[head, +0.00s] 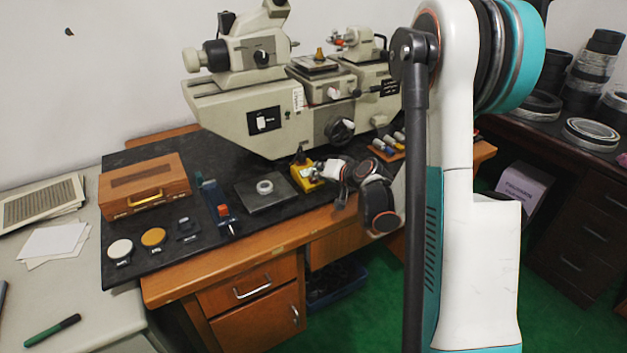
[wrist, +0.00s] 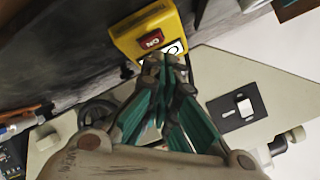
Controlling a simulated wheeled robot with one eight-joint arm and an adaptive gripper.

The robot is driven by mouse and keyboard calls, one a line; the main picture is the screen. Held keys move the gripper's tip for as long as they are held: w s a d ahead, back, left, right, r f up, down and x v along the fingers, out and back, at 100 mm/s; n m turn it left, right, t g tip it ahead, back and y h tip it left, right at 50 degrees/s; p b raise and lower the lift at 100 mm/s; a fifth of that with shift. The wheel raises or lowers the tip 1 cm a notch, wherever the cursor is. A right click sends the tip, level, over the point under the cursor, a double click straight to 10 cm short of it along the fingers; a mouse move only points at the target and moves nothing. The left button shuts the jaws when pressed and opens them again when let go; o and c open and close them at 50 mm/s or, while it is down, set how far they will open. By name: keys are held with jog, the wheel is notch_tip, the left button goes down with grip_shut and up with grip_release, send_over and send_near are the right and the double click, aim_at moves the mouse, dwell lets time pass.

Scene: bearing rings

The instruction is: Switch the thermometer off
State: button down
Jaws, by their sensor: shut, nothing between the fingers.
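The yellow thermometer (wrist: 172,18) is at the top of the wrist view, with a red switch (wrist: 151,40) bearing pale lettering that seems to read ON. A white dial or label beside the switch is partly covered by my fingertips. In the head view the thermometer (head: 304,181) stands near the front edge of the dark bench top. My gripper (wrist: 166,62) is shut and empty, its tips right at the thermometer's edge, just beside the switch. I cannot tell whether they touch it. In the head view my gripper (head: 324,171) is just right of the thermometer.
A large beige measuring machine (head: 225,110) stands behind the thermometer. A grey plate (head: 253,200) with a metal ring (head: 265,187) lies to its left. Further left are a wooden box (head: 120,187) and a blue-and-red tool (head: 222,210). Small coloured items (head: 386,148) sit to the right.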

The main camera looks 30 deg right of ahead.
notch_tip(320, 180, up, 5)
jog(key=s+p, duration=0.2)
jog(key=p, duration=0.1)
jog(key=shift+s+r, duration=0.2)
jog(key=shift+s, duration=0.15)
